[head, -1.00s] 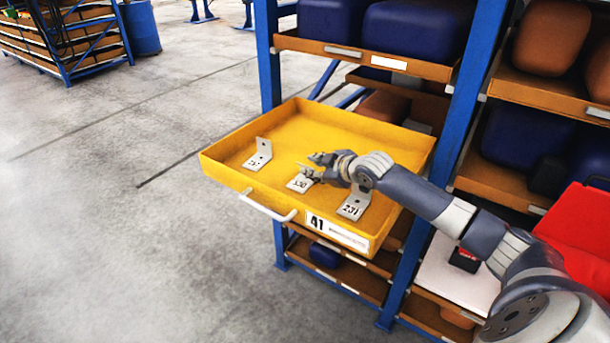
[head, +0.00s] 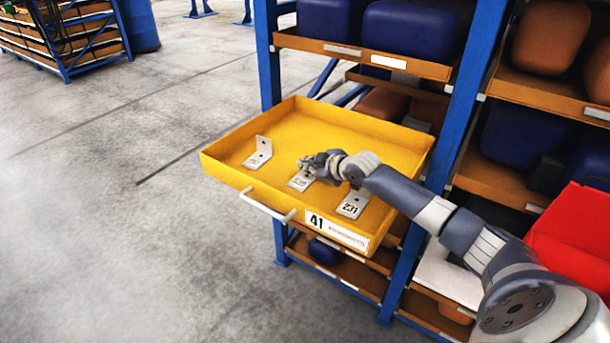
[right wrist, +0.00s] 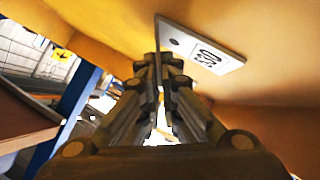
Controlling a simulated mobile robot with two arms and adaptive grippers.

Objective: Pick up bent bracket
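Three grey L-shaped bent brackets lie in the yellow drawer (head: 370,128) in the head view: a left bracket (head: 257,157), a middle bracket (head: 298,183) and a right bracket marked 231 (head: 352,205). My right gripper (head: 308,166) is at the middle bracket, with its fingers closed together on the upright flange. In the right wrist view the bracket's labelled plate (right wrist: 205,50) rests on the drawer floor, and its thin flange runs between the fingertips (right wrist: 158,65). The gripper hides part of this bracket in the head view. My left gripper is not in view.
Loaded shelves stand above and below. A red bin (head: 570,235) is at the right. The floor at left is clear.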

